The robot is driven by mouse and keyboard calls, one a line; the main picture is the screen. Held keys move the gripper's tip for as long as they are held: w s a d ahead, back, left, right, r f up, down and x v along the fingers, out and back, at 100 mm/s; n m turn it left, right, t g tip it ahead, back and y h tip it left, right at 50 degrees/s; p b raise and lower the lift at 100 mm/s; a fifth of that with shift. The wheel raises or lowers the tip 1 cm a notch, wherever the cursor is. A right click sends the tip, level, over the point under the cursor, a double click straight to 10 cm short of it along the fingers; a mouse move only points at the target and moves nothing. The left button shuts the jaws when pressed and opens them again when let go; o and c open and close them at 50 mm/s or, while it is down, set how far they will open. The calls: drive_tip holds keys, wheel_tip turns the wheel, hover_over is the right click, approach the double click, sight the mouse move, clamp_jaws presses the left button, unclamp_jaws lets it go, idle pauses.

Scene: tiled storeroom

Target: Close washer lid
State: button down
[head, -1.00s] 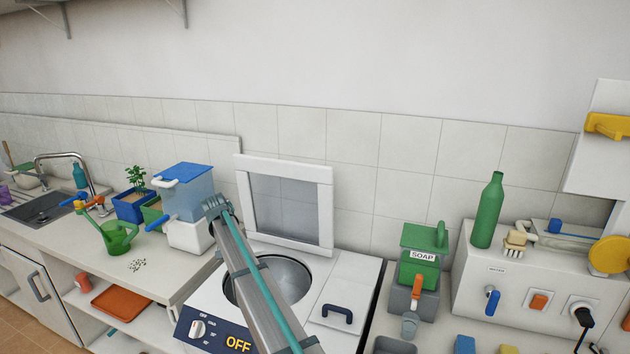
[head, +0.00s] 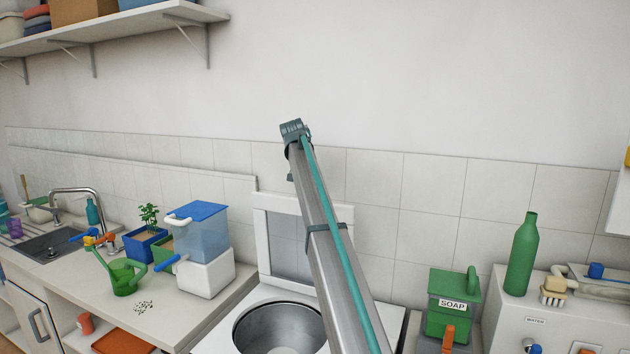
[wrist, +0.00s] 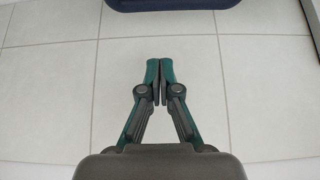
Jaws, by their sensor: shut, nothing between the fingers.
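The washer lid (head: 262,232) stands open and upright at the back of the washer, against the tiled wall. It has a white frame and a grey window. My arm crosses in front of its right part. The round metal drum (head: 255,325) is exposed below it. In the head view my arm reaches up past the lid, and I cannot make out the fingers. In the wrist view my gripper (wrist: 160,68) is shut and empty, in front of pale tiles. The lid cannot be made out there.
Left of the washer stand a blue-lidded container (head: 205,235) and a green watering can (head: 124,278). A green soap box (head: 450,318) and green bottle (head: 521,255) stand to the right. A shelf (head: 110,35) hangs at upper left. A dark blue edge (wrist: 180,5) tops the wrist view.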

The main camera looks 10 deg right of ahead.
drive_tip(key=f+p, duration=0.1)
drive_tip(key=f, duration=0.1)
drive_tip(key=f+p, duration=0.1)
drive_tip(key=f, duration=0.1)
drive_tip(key=w+d+f+p, duration=0.1)
drive_tip(key=f+p, duration=0.1)
drive_tip(key=shift+w+f, duration=0.1)
drive_tip(key=shift+f, duration=0.3)
drive_tip(key=shift+s+a, duration=0.25)
drive_tip(key=shift+s+a+f, duration=0.1)
drive_tip(key=shift+s+f, duration=0.1)
drive_tip(key=shift+f, duration=0.2)
drive_tip(key=shift+s, duration=0.1)
